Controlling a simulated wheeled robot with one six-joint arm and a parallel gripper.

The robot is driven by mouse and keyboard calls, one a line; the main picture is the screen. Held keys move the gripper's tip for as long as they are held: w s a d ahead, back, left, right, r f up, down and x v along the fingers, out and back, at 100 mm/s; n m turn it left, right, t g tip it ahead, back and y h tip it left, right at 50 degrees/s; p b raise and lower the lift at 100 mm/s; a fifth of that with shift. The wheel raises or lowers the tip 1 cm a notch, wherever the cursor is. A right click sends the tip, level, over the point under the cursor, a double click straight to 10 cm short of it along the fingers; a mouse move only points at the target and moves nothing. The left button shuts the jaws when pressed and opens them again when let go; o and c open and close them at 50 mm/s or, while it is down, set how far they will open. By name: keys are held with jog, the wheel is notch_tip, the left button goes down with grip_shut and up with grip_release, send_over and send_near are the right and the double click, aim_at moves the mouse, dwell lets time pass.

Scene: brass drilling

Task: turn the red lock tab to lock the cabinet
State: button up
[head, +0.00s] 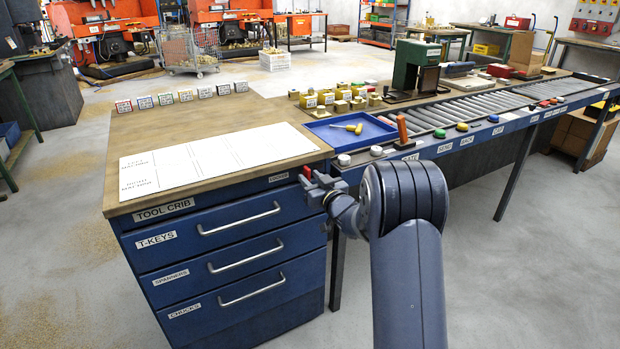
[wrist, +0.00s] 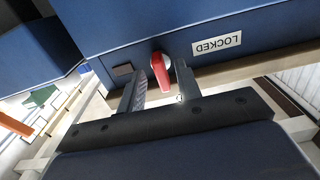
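The red lock tab (wrist: 161,72) is on the blue front of the tool crib cabinet (wrist: 125,30), near a LOCKED label (wrist: 217,45). In the wrist view the tab points down the picture, slightly tilted, with a pale round base behind it. My gripper (wrist: 160,82) is open, with one finger on each side of the tab. The tab looks nearer the right finger; I cannot tell whether they touch. In the head view my gripper (head: 315,184) is at the cabinet's upper right front corner, and a bit of the red tab (head: 307,172) shows there.
The cabinet has several drawers with bar handles (head: 240,219), all looking shut. On its top lie a white sheet (head: 215,158) and small labelled blocks. A blue tray (head: 350,131) and a roller conveyor (head: 470,110) stand to the right. The floor in front is clear.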

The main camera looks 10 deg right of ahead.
jog(key=shift+w+a, duration=0.2)
jog(key=shift+w, duration=0.35)
jog(key=shift+c, duration=0.4)
grip_shut()
